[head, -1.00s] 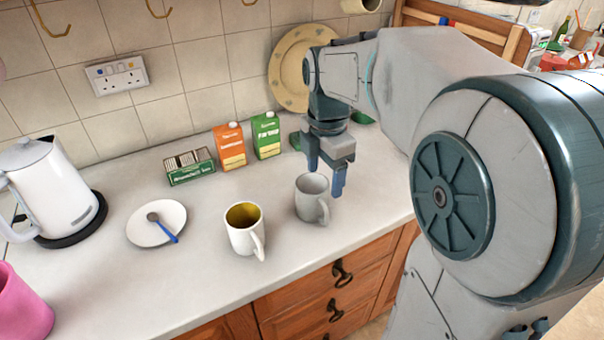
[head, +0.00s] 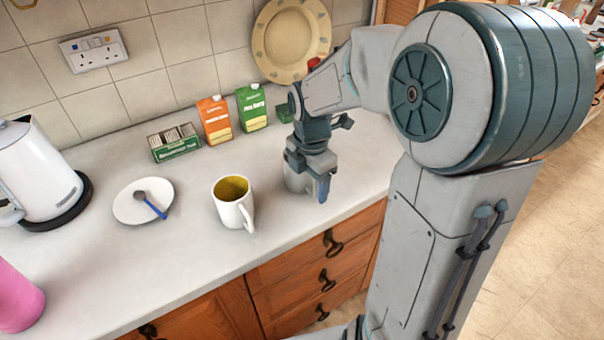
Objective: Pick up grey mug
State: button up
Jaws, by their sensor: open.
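The grey mug (head: 294,184) stands upright on the worktop, mostly hidden behind my gripper; only part of its side shows. My gripper (head: 306,190) points down right at the mug, with one blue finger in front of its right side. The jaws are open. The other finger is hard to make out, and I cannot tell whether the fingers touch the mug.
A white mug with a yellow inside (head: 233,203) stands just left of the grey mug. A saucer with a spoon (head: 128,207), a green tea box (head: 174,143), an orange carton (head: 213,121) and a green carton (head: 251,108) are further off. The worktop's front edge (head: 290,238) is near.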

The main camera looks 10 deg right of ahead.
jog(key=shift+f, duration=0.95)
jog(key=c, duration=1.4)
jog(key=shift+c, duration=0.2)
jog(key=shift+r, duration=0.15)
jog(key=shift+w+r, duration=0.1)
jog(key=shift+r, duration=1.9)
jog(key=s+d+r, duration=0.6)
jog(key=s+d, duration=0.2)
jog(key=shift+d+r, duration=0.25)
jog(key=shift+r, duration=0.15)
